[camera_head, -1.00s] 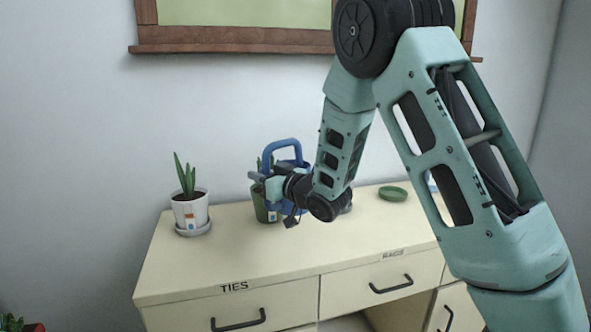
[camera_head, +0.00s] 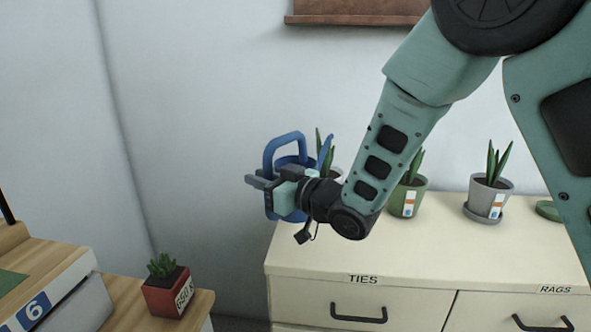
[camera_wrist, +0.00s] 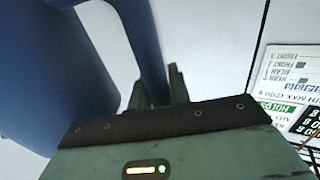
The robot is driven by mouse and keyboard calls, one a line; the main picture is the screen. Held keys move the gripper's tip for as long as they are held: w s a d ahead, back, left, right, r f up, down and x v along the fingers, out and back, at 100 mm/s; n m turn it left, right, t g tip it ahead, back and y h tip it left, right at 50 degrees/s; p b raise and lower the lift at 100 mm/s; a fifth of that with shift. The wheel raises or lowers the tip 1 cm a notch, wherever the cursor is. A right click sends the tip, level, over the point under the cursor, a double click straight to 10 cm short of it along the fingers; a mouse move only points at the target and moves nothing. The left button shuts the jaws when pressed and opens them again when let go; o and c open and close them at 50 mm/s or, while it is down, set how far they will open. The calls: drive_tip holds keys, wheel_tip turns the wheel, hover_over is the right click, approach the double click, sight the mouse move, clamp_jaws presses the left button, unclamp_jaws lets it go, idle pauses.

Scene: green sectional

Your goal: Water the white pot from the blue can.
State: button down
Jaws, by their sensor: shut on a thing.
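The blue can (camera_head: 284,150) is held in the air over the left end of the cream cabinet, its handle loop up and its spout pointing up to the right. My gripper (camera_head: 258,182) is shut on it. In the wrist view, the can (camera_wrist: 60,75) fills the left side and a blue bar of it passes by the dark fingers of my gripper (camera_wrist: 160,88). The white pot (camera_head: 337,172) stands behind the can and my wrist, mostly hidden; its green leaves show beside the spout. Whether the spout is over the pot, I cannot tell.
A green pot (camera_head: 416,189) and a grey pot (camera_head: 492,192) on a saucer stand further right on the cabinet (camera_head: 300,255). A green saucer (camera_head: 548,210) lies beyond them. A red pot (camera_head: 168,290) stands on a wooden surface at lower left.

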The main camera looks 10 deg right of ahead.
drive_tip(key=shift+m+g+y, duration=0.3)
drive_tip(key=shift+m+g, duration=0.1)
drive_tip(key=shift+m, duration=0.2)
drive_tip(key=shift+s+a+f+b, duration=0.15)
drive_tip(key=shift+a+f+b, duration=0.15)
drive_tip(key=shift+a+f, duration=0.45)
drive_tip(key=shift+s+a+f+b, duration=0.1)
drive_tip(key=shift+a+f+b, duration=0.25)
drive_tip(key=shift+f, duration=0.55)
drive_tip(key=shift+a+r+p, duration=0.1)
drive_tip(key=shift+r+p, duration=0.2)
drive_tip(key=shift+p, duration=0.05)
drive_tip(key=shift+r+m+p, duration=0.4)
drive_tip(key=shift+r+p, duration=0.1)
drive_tip(key=shift+r, duration=0.4)
idle(0.3)
drive_tip(key=shift+w+r+m+p, duration=0.1)
drive_tip(key=shift+r+m+p, duration=0.3)
drive_tip(key=shift+r+p, duration=0.3)
drive_tip(key=shift+r, duration=0.1)
idle(1.1)
